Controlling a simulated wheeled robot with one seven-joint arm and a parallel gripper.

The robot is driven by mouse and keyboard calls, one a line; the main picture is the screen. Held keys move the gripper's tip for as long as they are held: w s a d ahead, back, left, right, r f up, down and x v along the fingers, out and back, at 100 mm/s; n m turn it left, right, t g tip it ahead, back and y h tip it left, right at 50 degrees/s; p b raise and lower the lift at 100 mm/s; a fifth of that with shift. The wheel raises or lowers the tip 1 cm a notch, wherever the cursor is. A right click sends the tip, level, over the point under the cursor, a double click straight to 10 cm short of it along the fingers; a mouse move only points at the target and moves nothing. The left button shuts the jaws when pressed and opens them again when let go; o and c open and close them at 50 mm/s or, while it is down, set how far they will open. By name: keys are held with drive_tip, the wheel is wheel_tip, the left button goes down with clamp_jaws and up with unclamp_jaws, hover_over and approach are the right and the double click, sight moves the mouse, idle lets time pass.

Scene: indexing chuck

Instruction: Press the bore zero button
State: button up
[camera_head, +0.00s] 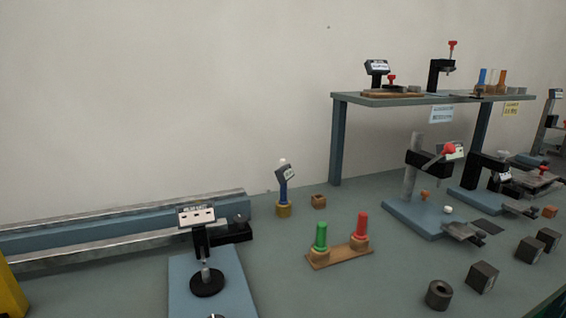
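My gripper is not in view. No label that reads bore zero can be made out; the lettering is too small. A small gauge with a tilted dark display (286,173) stands upright on a blue stem in a yellow ring (284,210), mid-bench near the wall. A white round tip (282,161) sits at its top. I cannot tell whether this tip is a button. Another display box (197,216) stands on a dark post over a round black disc (207,283) on a blue plate, at the front left.
A wooden block holds a green peg (321,236) and a red peg (361,225). A raised shelf (430,98) with devices stands at the right. Below it are a blue-based stand (412,218) and several dark blocks (482,277). A long rail (120,230) runs along the left wall.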

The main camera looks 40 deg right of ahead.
clamp_jaws()
idle(0.3)
idle(1.1)
